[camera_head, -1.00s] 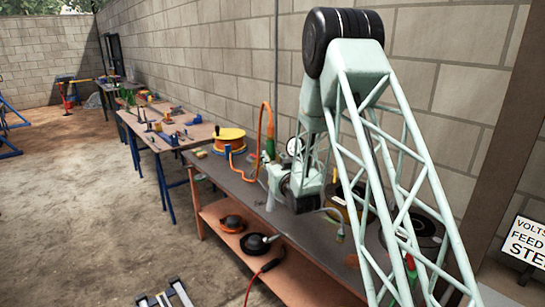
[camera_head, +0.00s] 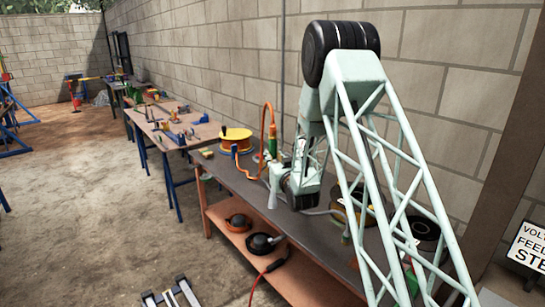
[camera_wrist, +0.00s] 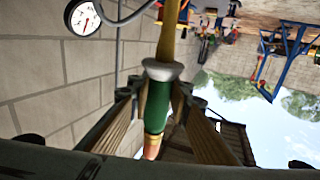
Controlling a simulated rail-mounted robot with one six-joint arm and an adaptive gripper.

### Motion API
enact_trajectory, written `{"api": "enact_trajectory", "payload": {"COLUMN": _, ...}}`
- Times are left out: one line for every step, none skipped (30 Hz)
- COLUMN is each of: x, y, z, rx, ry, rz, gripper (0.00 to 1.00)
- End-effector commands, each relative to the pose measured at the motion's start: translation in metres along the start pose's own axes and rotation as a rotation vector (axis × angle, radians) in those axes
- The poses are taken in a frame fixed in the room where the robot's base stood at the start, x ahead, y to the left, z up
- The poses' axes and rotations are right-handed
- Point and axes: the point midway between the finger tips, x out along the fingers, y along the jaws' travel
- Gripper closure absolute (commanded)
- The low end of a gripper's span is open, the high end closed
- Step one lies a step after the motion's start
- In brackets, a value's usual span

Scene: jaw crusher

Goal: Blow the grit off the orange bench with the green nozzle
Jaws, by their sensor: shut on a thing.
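The green nozzle (camera_wrist: 155,106) is between the fingers of my gripper (camera_wrist: 160,90), which is shut on it. In the wrist view it has a pale collar at one end and a yellow-brown tube beyond. In the head view the green nozzle (camera_head: 272,146) stands roughly upright above the bench, with an orange hose (camera_head: 267,112) looping over it. The orange bench (camera_head: 207,213) has a dark grey top and an orange lower shelf. My arm hides part of its top. I cannot make out grit on it.
A yellow-orange hose reel (camera_head: 235,140) stands at the bench's far end. Dark round items (camera_head: 263,243) lie on the lower shelf. My arm partly covers other reels at the near end. A block wall runs behind. A gauge (camera_wrist: 83,18) shows in the wrist view.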

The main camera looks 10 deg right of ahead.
Motion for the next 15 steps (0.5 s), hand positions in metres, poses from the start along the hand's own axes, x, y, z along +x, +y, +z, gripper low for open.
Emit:
{"api": "enact_trajectory", "payload": {"x": 0.001, "y": 0.002, "z": 0.000, "rx": 0.000, "ry": 0.002, "rz": 0.001, "gripper": 0.95}}
{"api": "enact_trajectory", "payload": {"x": 0.002, "y": 0.004, "z": 0.000, "rx": 0.000, "ry": 0.002, "rz": 0.000, "gripper": 0.95}}
{"api": "enact_trajectory", "payload": {"x": 0.002, "y": 0.005, "z": 0.001, "rx": 0.000, "ry": 0.001, "rz": 0.000, "gripper": 0.95}}
{"api": "enact_trajectory", "payload": {"x": 0.003, "y": 0.006, "z": 0.001, "rx": -0.001, "ry": 0.001, "rz": 0.000, "gripper": 0.95}}
{"api": "enact_trajectory", "payload": {"x": 0.003, "y": 0.007, "z": 0.001, "rx": -0.001, "ry": 0.001, "rz": 0.000, "gripper": 0.95}}
{"api": "enact_trajectory", "payload": {"x": 0.004, "y": 0.009, "z": 0.001, "rx": -0.001, "ry": 0.001, "rz": 0.000, "gripper": 0.95}}
{"api": "enact_trajectory", "payload": {"x": 0.004, "y": 0.010, "z": 0.001, "rx": -0.001, "ry": 0.001, "rz": 0.000, "gripper": 0.95}}
{"api": "enact_trajectory", "payload": {"x": 0.005, "y": 0.012, "z": 0.000, "rx": -0.001, "ry": 0.001, "rz": 0.000, "gripper": 0.95}}
{"api": "enact_trajectory", "payload": {"x": 0.005, "y": 0.013, "z": 0.000, "rx": -0.001, "ry": 0.001, "rz": 0.000, "gripper": 0.95}}
{"api": "enact_trajectory", "payload": {"x": 0.006, "y": 0.015, "z": 0.000, "rx": -0.001, "ry": 0.001, "rz": 0.000, "gripper": 0.95}}
{"api": "enact_trajectory", "payload": {"x": 0.006, "y": 0.016, "z": 0.000, "rx": -0.001, "ry": 0.002, "rz": 0.001, "gripper": 0.95}}
{"api": "enact_trajectory", "payload": {"x": 0.007, "y": 0.017, "z": 0.000, "rx": -0.001, "ry": 0.002, "rz": 0.001, "gripper": 0.95}}
{"api": "enact_trajectory", "payload": {"x": 0.008, "y": 0.018, "z": 0.000, "rx": 0.000, "ry": 0.002, "rz": 0.001, "gripper": 0.95}}
{"api": "enact_trajectory", "payload": {"x": 0.008, "y": 0.019, "z": 0.000, "rx": 0.000, "ry": 0.002, "rz": 0.001, "gripper": 0.95}}
{"api": "enact_trajectory", "payload": {"x": 0.009, "y": 0.021, "z": 0.000, "rx": 0.000, "ry": 0.002, "rz": 0.001, "gripper": 0.95}}
